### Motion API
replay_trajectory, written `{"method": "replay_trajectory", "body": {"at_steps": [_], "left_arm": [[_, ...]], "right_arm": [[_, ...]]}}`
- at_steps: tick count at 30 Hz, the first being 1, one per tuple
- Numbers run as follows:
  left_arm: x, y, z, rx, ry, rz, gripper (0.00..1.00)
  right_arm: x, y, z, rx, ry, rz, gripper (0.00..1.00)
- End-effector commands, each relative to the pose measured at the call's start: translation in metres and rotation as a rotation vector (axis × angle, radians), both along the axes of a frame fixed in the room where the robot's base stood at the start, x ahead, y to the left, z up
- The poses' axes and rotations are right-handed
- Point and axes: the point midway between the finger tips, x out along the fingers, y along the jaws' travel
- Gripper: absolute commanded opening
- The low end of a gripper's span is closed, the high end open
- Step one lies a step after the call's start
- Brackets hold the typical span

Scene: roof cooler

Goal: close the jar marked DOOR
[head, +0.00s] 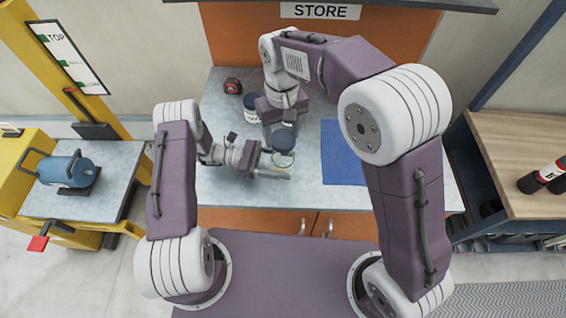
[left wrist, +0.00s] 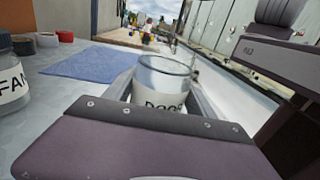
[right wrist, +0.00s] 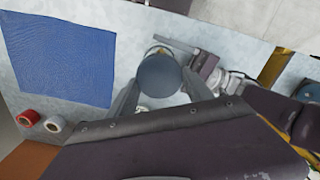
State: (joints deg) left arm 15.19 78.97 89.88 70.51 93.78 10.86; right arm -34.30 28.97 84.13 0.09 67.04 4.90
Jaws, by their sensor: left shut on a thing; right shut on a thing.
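The open glass jar (left wrist: 160,90) has a white label, partly covered, that reads as DOOR. In the head view the jar (head: 284,161) stands near the counter's front edge. My left gripper (head: 281,165) is shut around it from the left. A dark blue-grey round lid (head: 283,140) is held in my right gripper (head: 283,131), which comes from behind and above. In the head view the lid appears just above the jar's mouth; its exact gap is hard to tell. The lid (right wrist: 158,77) hides most of the jar in the right wrist view.
A jar with a FAN label (left wrist: 12,82) stands on the counter (head: 225,195). A blue mat (head: 342,155) lies to the right. A red tape measure (head: 232,86) is at the back left. Red (right wrist: 28,117) and white (right wrist: 55,124) rolls lie beyond the mat.

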Motion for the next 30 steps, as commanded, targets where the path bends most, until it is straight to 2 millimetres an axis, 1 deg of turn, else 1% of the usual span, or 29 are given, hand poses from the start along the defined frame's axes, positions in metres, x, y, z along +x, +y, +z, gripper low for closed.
{"method": "replay_trajectory", "body": {"at_steps": [5,8,13,18,30], "left_arm": [[0.000,0.000,0.000,-0.001,0.000,0.000,0.00],[0.000,0.000,0.000,-0.001,0.000,0.000,0.00],[0.000,0.000,0.000,-0.001,0.000,0.000,0.00],[0.000,0.000,0.000,-0.001,0.000,0.000,0.00],[0.000,0.000,0.000,-0.001,0.000,0.000,0.00]], "right_arm": [[0.000,0.000,-0.002,0.000,0.000,-0.001,0.23],[0.000,-0.001,-0.009,0.000,0.001,-0.001,0.23],[0.000,-0.001,-0.028,-0.002,0.001,-0.002,0.23],[0.000,-0.001,-0.038,0.000,0.000,-0.002,0.23],[0.000,-0.001,-0.039,0.001,-0.002,-0.002,0.23]]}}
